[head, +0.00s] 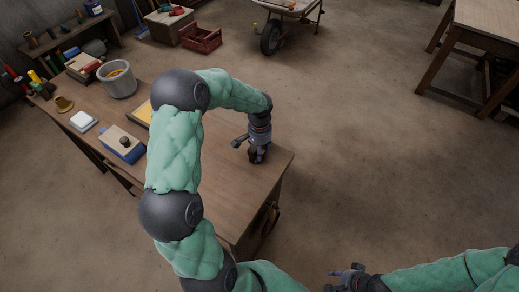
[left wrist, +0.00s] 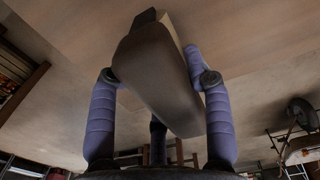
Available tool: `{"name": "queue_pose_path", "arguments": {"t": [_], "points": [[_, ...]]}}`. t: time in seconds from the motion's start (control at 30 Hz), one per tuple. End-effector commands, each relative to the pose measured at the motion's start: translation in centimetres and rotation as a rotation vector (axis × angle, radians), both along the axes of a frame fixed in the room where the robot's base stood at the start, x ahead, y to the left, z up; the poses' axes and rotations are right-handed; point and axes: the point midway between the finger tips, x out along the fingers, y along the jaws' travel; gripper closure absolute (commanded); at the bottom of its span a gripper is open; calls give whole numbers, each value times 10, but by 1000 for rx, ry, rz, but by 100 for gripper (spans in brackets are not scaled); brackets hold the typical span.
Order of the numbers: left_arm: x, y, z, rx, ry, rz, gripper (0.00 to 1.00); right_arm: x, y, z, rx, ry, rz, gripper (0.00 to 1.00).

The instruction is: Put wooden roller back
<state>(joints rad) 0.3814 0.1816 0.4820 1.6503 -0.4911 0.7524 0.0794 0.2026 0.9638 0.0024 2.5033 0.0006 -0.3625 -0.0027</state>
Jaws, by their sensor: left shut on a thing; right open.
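My left gripper (head: 257,155) is over the right end of the wooden workbench (head: 235,205) in the head view. In the left wrist view its fingers stand either side of a long brown piece (left wrist: 160,75) with a dark end, and are shut on it. The piece looks flat-sided; I cannot tell for sure that it is the wooden roller. In the head view the piece is mostly hidden by the gripper. My right gripper (head: 347,273) is open and empty, low at the bottom right, away from the bench.
A grey bucket (head: 117,79), a blue-edged wooden block with a knob (head: 122,143) and a white block (head: 83,121) stand on the bench's left part. My left arm hides the bench middle. A wheelbarrow (head: 286,12) and another table (head: 487,32) stand beyond open floor.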

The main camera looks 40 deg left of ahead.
Motion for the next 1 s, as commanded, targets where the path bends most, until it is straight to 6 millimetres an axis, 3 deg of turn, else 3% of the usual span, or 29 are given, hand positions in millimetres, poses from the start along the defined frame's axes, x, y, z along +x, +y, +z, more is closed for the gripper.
{"name": "queue_pose_path", "arguments": {"t": [0.1,0.13,0.2,0.67,1.0], "points": [[0,0,-3,0,0,0,81,0,0,-2,0,0,0,58],[0,0,-4,0,1,0,48,0,0,-2,0,0,0,58],[0,0,-3,0,1,0,28,0,0,-2,0,0,0,58],[0,0,4,0,-1,0,27,0,0,2,0,0,0,58],[0,0,66,0,-2,0,27,0,0,20,0,0,0,58]]}}
